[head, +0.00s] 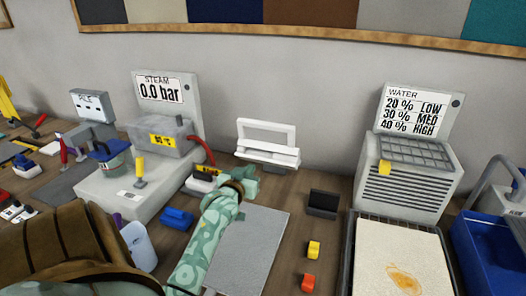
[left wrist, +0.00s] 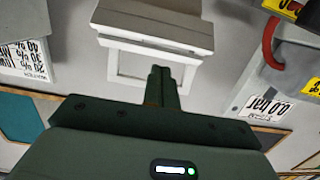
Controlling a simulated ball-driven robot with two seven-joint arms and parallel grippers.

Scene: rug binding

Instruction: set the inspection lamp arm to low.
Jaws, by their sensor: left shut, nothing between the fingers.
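A white device with an upright open frame (head: 266,131) and thick white bars (head: 267,155) below it stands against the back wall; I take it to be the inspection lamp. I cannot tell which setting its arm is at. In the left wrist view the picture is upside down, and the lamp's white bars (left wrist: 155,28) are at the top. My left gripper (head: 248,172) is shut and empty, just in front of and slightly left of the lamp. Its fingers (left wrist: 161,82) overlap the lamp's frame in the wrist view; contact cannot be told. My right gripper is not in view.
A steam unit (head: 150,190) with a gauge reading 0.0 bar stands left, its red hose near my gripper. A water unit (head: 405,180) stands right. A grey plate (head: 250,245) lies in front. Small yellow (head: 314,249) and red (head: 308,282) blocks lie beside it.

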